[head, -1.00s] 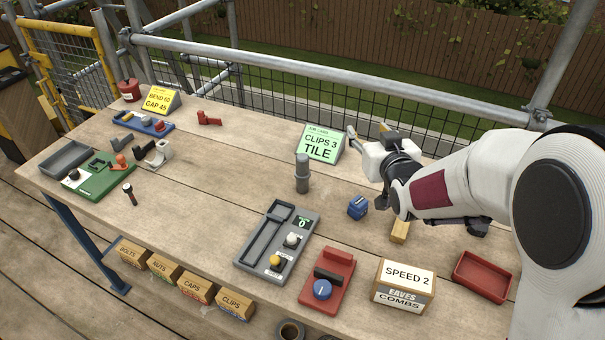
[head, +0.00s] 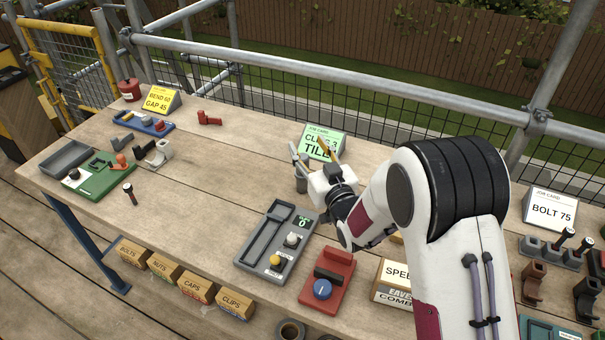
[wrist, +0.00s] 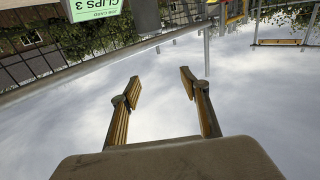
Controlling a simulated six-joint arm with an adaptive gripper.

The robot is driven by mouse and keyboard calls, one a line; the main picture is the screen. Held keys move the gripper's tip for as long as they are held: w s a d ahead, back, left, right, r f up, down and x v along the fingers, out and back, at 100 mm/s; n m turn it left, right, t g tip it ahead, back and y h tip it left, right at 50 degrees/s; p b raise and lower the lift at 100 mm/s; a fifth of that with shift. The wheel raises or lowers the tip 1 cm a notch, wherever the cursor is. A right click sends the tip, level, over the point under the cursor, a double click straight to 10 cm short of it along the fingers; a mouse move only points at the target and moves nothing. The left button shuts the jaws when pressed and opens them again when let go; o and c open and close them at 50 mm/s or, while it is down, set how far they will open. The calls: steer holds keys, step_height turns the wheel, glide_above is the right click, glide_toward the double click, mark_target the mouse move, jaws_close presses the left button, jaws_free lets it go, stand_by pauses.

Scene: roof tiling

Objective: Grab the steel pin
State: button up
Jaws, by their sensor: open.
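A grey stepped cylinder (head: 301,185), which looks like the steel pin, stands upright on the bench in front of the green CLIPS 3 job card (head: 331,137). In the head view my gripper partly hides it. A grey shape at the top of the wrist view (wrist: 146,14) appears to be its upper end. My gripper (head: 309,149) is open, its fingers spread and pointing up and away in front of the job card. In the wrist view nothing lies between the fingertips (wrist: 159,87); only sky shows there.
A grey tray panel with knobs (head: 250,250) and a red block with a blue dial (head: 337,262) lie in front. The SPEED 2 box (head: 389,282) is partly behind my arm. A scaffold rail (head: 280,68) runs behind.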

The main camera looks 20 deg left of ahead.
mark_target(305, 162)
steer(key=shift+f, duration=0.2)
steer(key=shift+f, duration=2.75)
steer(key=shift+f, duration=0.5)
steer(key=shift+x, duration=2.5)
steer(key=shift+c, duration=0.3)
jaws_close()
